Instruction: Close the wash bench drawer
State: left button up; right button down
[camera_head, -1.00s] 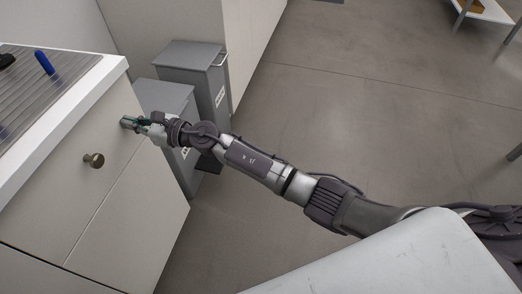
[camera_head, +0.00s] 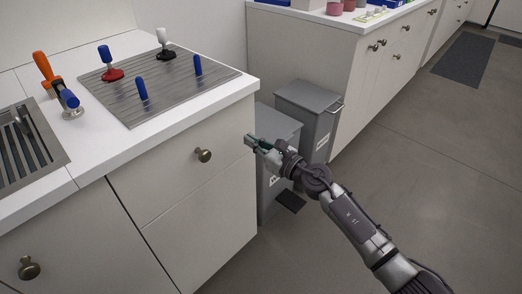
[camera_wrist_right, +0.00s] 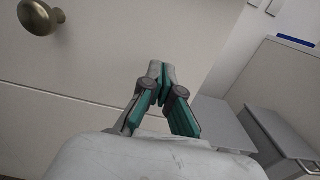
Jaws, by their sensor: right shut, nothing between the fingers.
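The wash bench drawer (camera_head: 172,178) is the upper front below the white worktop, with a round brass knob (camera_head: 203,155). Its front looks flush with the panel below it, and I see no open gap. My right gripper (camera_head: 250,140) is at the drawer front's right end, to the right of the knob. In the right wrist view the closed fingertips (camera_wrist_right: 161,70) point at the pale front, with the knob (camera_wrist_right: 41,16) at upper left. Whether they touch it I cannot tell. The left gripper is out of view.
Two grey lidded bins (camera_head: 308,110) stand right of the bench, close to my right wrist. A ribbed draining mat (camera_head: 160,82) with several handled tools lies on the worktop. Another counter (camera_head: 300,40) stands behind. The floor at right is clear.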

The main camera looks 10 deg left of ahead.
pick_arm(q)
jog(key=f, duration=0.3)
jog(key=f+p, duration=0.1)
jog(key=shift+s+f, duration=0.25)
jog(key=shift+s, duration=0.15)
pick_arm(e)
jog(key=v, duration=1)
jog(key=shift+f, duration=0.2)
